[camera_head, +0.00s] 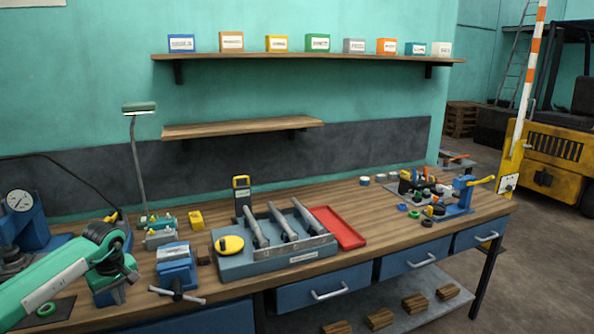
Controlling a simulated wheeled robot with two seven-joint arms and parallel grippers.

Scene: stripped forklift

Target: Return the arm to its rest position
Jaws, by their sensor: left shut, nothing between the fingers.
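My left arm (55,280) comes in from the lower left, pale green with a dark joint. My right gripper is not in view.
A blue press (30,220) with a gauge and a lamp (139,150) stand at left. Small parts and a blue clamp (462,195) sit at right. Shelves hang above.

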